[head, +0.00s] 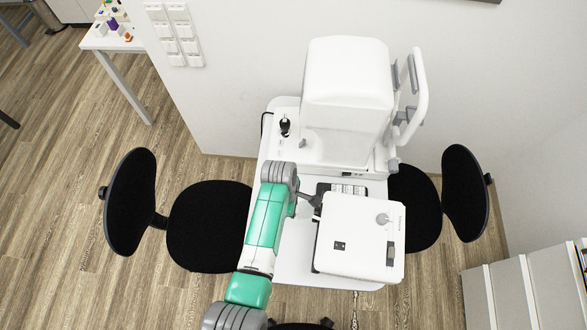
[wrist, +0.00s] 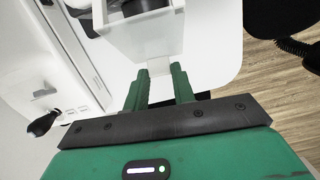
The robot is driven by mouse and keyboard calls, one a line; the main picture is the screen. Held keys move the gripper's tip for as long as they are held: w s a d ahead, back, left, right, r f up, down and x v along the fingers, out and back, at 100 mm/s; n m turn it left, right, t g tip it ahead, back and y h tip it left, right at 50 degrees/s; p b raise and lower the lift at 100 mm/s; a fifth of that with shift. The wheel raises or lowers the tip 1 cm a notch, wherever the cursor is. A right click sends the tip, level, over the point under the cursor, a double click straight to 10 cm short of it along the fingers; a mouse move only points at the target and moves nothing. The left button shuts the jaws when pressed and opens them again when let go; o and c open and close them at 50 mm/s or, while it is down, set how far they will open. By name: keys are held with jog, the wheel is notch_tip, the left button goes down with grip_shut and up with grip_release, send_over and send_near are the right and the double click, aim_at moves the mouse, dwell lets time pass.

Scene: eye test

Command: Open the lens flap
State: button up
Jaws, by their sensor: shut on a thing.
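A white eye test unit (head: 347,85) with a tall rounded housing stands on a small white table. In the wrist view, a white box-shaped part (wrist: 152,35) with a dark round piece in its top lies just beyond my fingertips. My gripper (wrist: 158,72) is shut on a small white piece at its near edge, which looks like the lens flap (wrist: 158,66). How far the flap stands open cannot be told. In the head view my gripper (head: 309,199) is a small dark shape, partly hidden beside a white square-topped box (head: 360,237).
A black joystick (head: 285,125) stands on the unit's base, left of the housing. Black chairs stand left (head: 208,225) and right (head: 414,208) of the table (head: 290,258). A white rail frame (head: 415,95) rises at the housing's right. A cabinet (head: 525,290) is lower right.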

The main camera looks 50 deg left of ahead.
jog(key=shift+s+a+r, duration=0.1)
jog(key=shift+r, duration=0.3)
jog(key=shift+s+a+r+p, duration=0.1)
jog(key=shift+r+p, duration=0.75)
jog(key=shift+p, duration=0.25)
jog(key=shift+r, duration=0.1)
jog(key=shift+r+p, duration=0.75)
jog(key=shift+p, duration=0.15)
jog(key=shift+r, duration=0.1)
